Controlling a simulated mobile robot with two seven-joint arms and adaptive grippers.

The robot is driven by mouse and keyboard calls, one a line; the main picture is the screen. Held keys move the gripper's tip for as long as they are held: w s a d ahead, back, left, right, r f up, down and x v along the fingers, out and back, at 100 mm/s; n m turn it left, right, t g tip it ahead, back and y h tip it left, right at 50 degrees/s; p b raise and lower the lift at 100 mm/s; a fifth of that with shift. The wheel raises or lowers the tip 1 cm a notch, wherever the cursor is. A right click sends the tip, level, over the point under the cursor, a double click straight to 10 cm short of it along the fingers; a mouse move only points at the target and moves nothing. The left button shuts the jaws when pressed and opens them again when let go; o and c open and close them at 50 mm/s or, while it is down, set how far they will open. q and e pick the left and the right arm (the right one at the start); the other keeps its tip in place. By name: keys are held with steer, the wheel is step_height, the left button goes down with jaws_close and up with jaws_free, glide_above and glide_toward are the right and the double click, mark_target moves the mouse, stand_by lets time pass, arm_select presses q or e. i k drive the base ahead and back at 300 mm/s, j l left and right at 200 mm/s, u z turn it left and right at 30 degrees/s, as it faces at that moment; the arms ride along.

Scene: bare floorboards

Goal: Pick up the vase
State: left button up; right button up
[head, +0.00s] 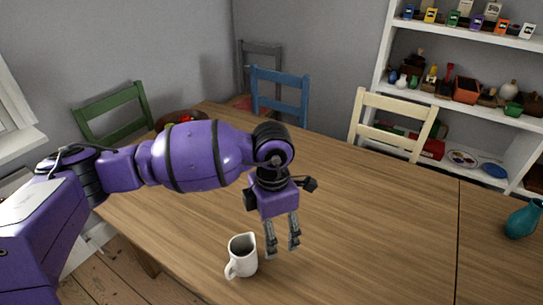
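A teal vase (522,218) stands on the wooden table (370,225) at the far right, cut slightly by the picture's edge. A white pitcher (242,258) with a handle stands near the table's front edge. My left gripper (282,249) points down over the table, just right of the pitcher. Its two fingers are apart with nothing between them. The vase is far to the right of this gripper. My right gripper is not in view.
A green chair (112,113), a blue chair (279,92) and a cream chair (392,122) stand around the table. Something red (186,119) lies behind my arm. White shelves (460,107) with many small items stand behind. The table between gripper and vase is clear.

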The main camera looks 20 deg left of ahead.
mark_target(522, 223)
steer(key=z, duration=1.15)
